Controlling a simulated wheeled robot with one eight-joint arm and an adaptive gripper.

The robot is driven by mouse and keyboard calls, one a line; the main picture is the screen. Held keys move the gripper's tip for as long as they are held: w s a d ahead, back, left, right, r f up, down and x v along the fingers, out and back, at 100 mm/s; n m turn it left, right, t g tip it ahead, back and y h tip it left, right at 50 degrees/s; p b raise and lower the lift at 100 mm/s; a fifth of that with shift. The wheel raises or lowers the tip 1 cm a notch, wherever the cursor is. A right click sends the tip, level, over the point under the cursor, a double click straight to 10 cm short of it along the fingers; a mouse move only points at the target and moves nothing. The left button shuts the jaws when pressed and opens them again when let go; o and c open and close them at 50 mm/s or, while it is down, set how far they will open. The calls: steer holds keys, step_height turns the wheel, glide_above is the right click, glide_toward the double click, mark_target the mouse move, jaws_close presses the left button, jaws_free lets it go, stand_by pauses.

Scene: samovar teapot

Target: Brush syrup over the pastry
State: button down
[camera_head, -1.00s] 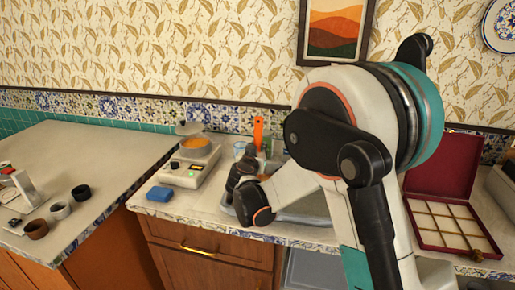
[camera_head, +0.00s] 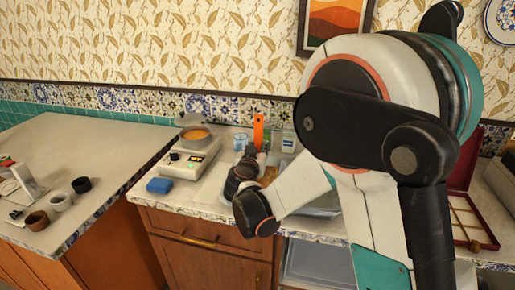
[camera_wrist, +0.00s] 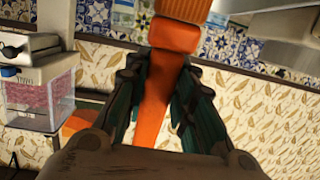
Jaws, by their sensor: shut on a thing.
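My gripper (camera_wrist: 163,78) is shut on an orange brush (camera_wrist: 158,100), whose handle runs between the fingers in the wrist view. In the head view the brush (camera_head: 258,130) stands up orange above my dark gripper, near the backsplash. A small pot (camera_head: 193,134) with orange liquid, likely the syrup, sits with its lid tilted up on a white appliance, to the left of my gripper. A brownish patch right beside my gripper may be the pastry, but my arm mostly hides it. I cannot tell whether the brush touches anything.
A blue sponge (camera_head: 159,185) lies at the counter's front edge. A blue-white cup (camera_head: 240,141) stands behind my gripper. Small cups (camera_head: 61,202) stand on the left counter. An open red partitioned box (camera_head: 466,222) is at right. The wrist view shows a clear container with pink contents (camera_wrist: 40,95).

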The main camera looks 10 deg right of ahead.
steer(key=shift+s, duration=4.8)
steer(key=w+r+x, duration=0.1)
steer(key=r+x, duration=0.2)
steer(key=x, duration=1.4)
steer(key=shift+a, duration=0.35)
steer(key=shift+s, duration=0.1)
steer(key=shift+s+f+v, duration=0.3)
steer(key=shift+f+v, duration=1.3)
steer(key=shift+v, duration=7)
steer(key=w+d, duration=0.3)
steer(key=w, duration=0.4)
steer(key=shift+d, duration=0.2)
